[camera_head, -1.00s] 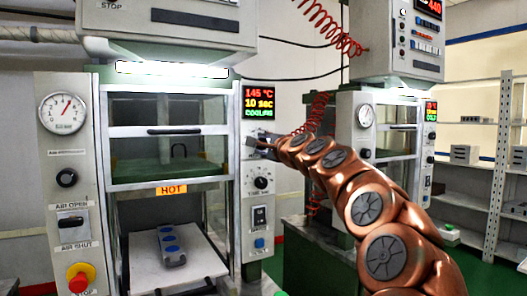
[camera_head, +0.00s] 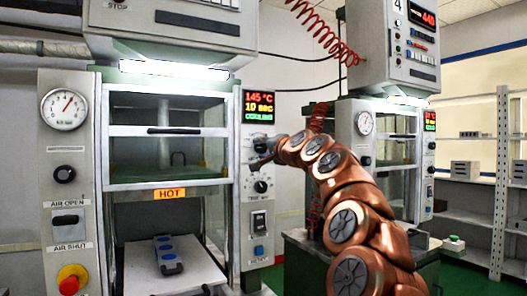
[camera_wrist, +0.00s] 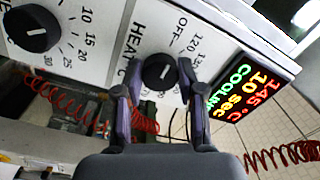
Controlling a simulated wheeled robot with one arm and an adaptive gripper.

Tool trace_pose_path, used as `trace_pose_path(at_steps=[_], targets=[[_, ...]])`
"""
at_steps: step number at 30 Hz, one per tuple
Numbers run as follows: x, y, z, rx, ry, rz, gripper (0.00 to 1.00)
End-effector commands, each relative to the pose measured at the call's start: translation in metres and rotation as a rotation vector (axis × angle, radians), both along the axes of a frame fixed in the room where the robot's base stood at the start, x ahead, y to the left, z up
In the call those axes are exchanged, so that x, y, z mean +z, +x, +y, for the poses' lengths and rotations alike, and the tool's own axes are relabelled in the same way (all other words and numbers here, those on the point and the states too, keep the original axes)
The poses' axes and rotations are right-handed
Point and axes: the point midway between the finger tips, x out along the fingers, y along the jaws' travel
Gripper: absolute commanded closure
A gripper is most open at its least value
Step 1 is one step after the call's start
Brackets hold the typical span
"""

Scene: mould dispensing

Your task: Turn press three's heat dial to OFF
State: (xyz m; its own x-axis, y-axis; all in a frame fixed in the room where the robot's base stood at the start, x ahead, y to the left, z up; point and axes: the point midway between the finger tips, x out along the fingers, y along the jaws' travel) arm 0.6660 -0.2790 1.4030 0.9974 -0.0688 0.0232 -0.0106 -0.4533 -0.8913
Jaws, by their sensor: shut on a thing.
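The near press (camera_head: 247,220) has a heat dial (camera_wrist: 155,72), a round black knob on its right-hand panel, below a display (camera_head: 259,106) reading 145 °C, 10 sec, COOLING. The dial also shows in the head view (camera_head: 261,143), partly covered by my gripper (camera_head: 264,160). In the wrist view my gripper (camera_wrist: 158,75) has a finger on each side of the knob, shut on it. The OFF mark (camera_wrist: 182,22) is printed above the knob, with temperature figures around it. The knob's exact setting is hard to read. The near press's number is not visible.
A timer dial (camera_head: 261,186), a switch (camera_head: 259,220) and a blue button (camera_head: 259,250) sit lower on the same panel. A HOT label (camera_head: 170,193) marks the press front. A second press marked 4 (camera_head: 398,50) stands to the right. Red coiled hoses (camera_head: 318,30) hang between them.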

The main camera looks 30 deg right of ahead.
Motion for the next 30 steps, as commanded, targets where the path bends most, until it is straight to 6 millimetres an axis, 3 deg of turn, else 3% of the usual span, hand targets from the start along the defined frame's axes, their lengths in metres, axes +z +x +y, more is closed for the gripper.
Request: trace_pose_path(at_steps=[15, 16, 22, 30], targets=[[0.0081, -0.0031, -0.0022, -0.008, -0.02, -0.015, 0.96], [0.0081, -0.003, -0.0022, -0.008, -0.02, -0.014, 0.58], [0.0055, -0.0018, -0.0011, -0.005, -0.019, -0.009, 0.37], [0.0031, -0.0007, -0.0001, -0.002, -0.018, -0.005, 0.36]])
